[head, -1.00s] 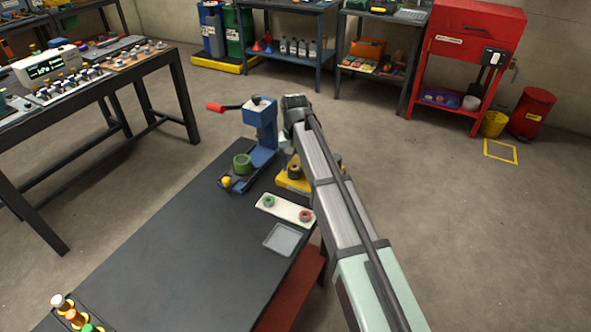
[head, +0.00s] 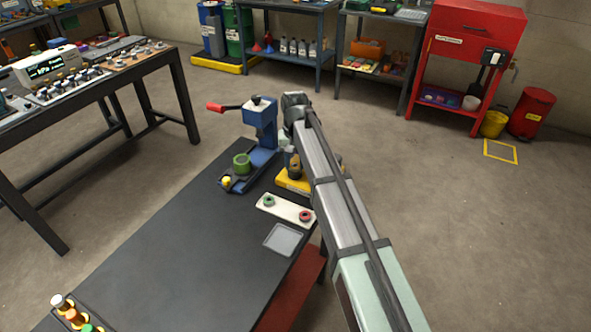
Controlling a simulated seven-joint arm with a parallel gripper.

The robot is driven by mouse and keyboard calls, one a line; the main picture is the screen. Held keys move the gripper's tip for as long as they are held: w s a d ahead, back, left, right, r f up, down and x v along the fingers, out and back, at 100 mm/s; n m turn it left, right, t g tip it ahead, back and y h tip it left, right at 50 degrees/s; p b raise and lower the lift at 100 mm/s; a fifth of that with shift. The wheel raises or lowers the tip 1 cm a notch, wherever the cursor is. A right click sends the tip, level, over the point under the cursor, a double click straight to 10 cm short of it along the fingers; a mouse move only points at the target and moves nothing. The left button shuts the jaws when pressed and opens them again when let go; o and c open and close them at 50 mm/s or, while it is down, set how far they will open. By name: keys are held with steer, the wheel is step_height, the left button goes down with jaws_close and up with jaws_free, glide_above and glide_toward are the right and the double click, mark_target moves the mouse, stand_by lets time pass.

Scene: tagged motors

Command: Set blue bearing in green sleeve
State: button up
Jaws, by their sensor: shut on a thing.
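A thick green sleeve (head: 242,163) sits on the base of the blue press (head: 261,130), left of my arm. A smaller green ring (head: 269,202) and a red ring (head: 305,215) rest on a white plate (head: 287,209) nearer the front. My gripper (head: 288,147) is right of the press, mostly hidden behind my own arm. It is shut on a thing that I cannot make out. I cannot pick out the blue bearing. A yellow block (head: 290,182) stands under the gripper area, partly covered by my arm.
The press's red-handled lever (head: 230,107) sticks out to the left. A small yellow part (head: 227,181) sits at its base. A grey tray (head: 281,239) lies near the table's right edge. The dark table (head: 185,240) is clear in the middle.

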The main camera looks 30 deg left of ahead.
steer(key=shift+r, duration=0.9)
steer(key=s+a+r+m, duration=0.2)
steer(key=a+m, duration=0.7)
step_height(320, 180, up, 2)
steer(key=r+m, duration=0.1)
steer(key=m, duration=0.8)
glide_above(242, 160)
steer(key=shift+f, duration=0.25)
steer(key=shift+f, duration=0.15)
steer(key=shift+f, duration=1.75)
steer(key=shift+f, duration=0.8)
stand_by(0.9)
